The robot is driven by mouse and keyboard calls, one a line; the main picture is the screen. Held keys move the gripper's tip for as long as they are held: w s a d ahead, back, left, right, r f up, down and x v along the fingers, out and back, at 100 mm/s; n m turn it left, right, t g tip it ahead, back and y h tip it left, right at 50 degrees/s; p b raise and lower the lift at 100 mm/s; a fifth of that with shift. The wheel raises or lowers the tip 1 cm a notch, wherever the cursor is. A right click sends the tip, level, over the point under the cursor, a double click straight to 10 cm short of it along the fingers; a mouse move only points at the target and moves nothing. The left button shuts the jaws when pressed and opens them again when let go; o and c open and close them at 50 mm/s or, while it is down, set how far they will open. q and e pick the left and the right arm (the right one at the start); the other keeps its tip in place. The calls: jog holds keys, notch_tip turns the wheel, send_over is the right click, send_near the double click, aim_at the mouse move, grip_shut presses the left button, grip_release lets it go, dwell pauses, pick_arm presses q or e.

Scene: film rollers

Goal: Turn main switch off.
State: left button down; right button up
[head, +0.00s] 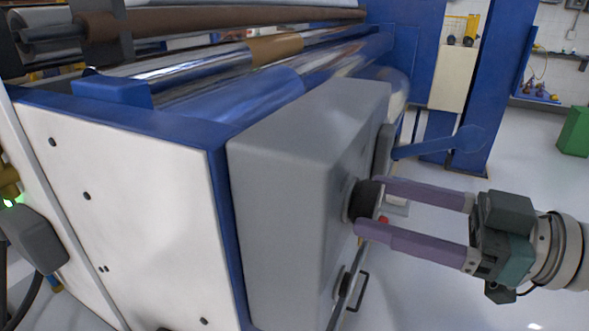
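The main switch looks to be the round black knob (367,200) on the side face of a grey cabinet (290,150). My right gripper (369,207) reaches in from the right. Its two purple fingers are well apart, with tips at the knob, one above and one below. A gap shows between the fingers; I cannot tell whether either tip touches the knob. A small red part (384,220) shows just beside the knob, between the fingers. The knob's turn position is partly hidden. My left gripper is not in view.
A black handle (360,291) sticks out of the cabinet below the knob. A blue lever (438,146) stands behind and above the gripper. Metal rollers (235,100) run behind the cabinet.

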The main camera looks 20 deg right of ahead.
jog(key=c, duration=1.1)
jog(key=n, duration=0.3)
jog(key=shift+n, duration=0.4)
jog(key=n, duration=0.3)
jog(key=shift+n, duration=0.3)
jog(key=n+b, duration=0.1)
jog(key=n, duration=0.5)
jog(key=shift+a, duration=0.1)
jog(key=shift+n, duration=0.4)
jog(key=o, duration=1.4)
jog(key=shift+c, duration=0.2)
jog(key=shift+s, duration=0.1)
